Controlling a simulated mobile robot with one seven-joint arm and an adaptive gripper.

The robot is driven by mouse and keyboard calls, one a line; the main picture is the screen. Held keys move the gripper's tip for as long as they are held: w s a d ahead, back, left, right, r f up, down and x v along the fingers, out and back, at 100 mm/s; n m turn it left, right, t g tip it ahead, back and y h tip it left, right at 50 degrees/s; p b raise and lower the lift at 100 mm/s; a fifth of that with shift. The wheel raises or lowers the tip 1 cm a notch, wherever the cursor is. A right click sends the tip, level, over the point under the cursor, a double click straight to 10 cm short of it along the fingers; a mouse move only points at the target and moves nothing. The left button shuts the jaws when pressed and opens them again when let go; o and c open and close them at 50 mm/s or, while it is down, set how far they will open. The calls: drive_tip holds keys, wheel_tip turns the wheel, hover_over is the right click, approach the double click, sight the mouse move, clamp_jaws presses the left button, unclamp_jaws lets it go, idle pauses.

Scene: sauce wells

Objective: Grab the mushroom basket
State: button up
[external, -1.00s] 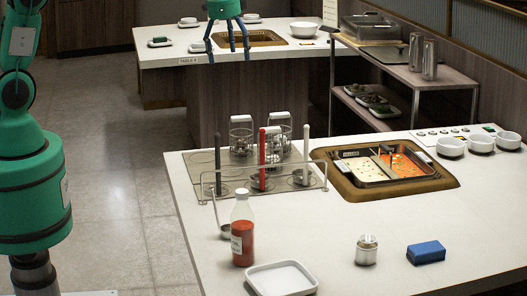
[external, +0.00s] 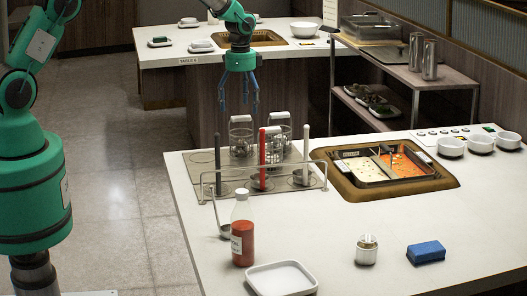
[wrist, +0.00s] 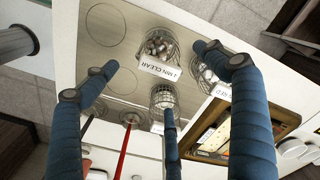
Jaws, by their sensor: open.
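Several wire baskets with white-topped handles stand in the wells of a flat tray on the near counter. In the external view one basket (external: 241,137) is at the left, and another (external: 273,143) is right of it. In the wrist view a basket of brown and pale mushroom-like pieces (wrist: 160,46) has a tag reading "4 MIN CLEAR". A second basket (wrist: 163,97) is below it, and a third (wrist: 208,73) with pale contents is partly hidden by a finger. My gripper (external: 250,106) is open and empty, its blue fingers spread above the baskets, pointing down.
Red and dark upright handles (external: 263,160) and a wire rail stand in front of the baskets. A two-part soup pot (external: 385,165) is sunk into the counter at right. A sauce bottle (external: 242,230) stands at the front.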

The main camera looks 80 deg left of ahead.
sight(241, 121)
idle(0.3)
drive_tip(key=shift+f+b, duration=0.55)
drive_tip(key=shift+f, duration=3.7)
drive_tip(key=shift+f, duration=0.1)
drive_tip(key=shift+f+b, duration=0.55)
drive_tip(key=shift+f, duration=2)
drive_tip(key=shift+c, duration=0.5)
drive_tip(key=c, duration=1.4)
drive_tip(key=shift+r, duration=0.1)
